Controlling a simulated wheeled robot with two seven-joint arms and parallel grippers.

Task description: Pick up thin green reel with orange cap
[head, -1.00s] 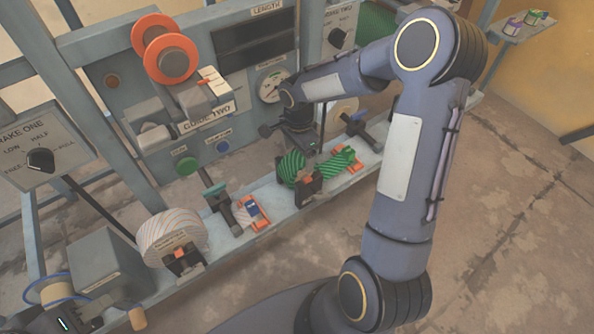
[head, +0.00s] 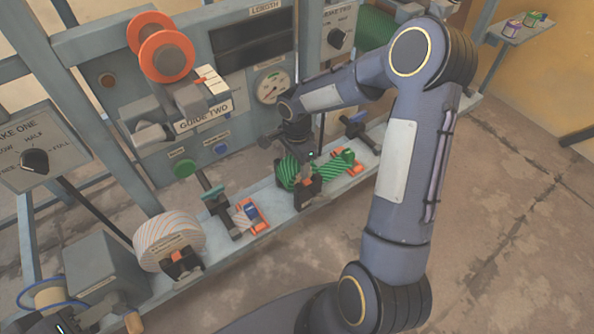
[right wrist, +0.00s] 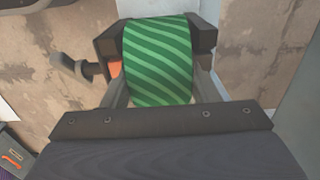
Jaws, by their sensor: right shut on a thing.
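A green striped reel (head: 287,172) sits at the shelf's stand, behind a dark block (head: 307,193) with an orange piece on it. My right gripper (head: 299,158) has come down over this reel from above. In the right wrist view the reel (right wrist: 158,60) lies between its two fingers, and the gripper is shut on it. An orange bit shows at the reel's left side there. I cannot tell whether the reel is clear of its stand. My left gripper (head: 68,322) is partly in view at the bottom left; its fingers are not clear.
Green striped material (head: 338,165) lies over an orange-ended guide right of the reel. A white striped reel (head: 170,240) stands left on the shelf (head: 262,238). The panel with the GUIDE TWO block (head: 203,120) rises close behind. The floor in front is open.

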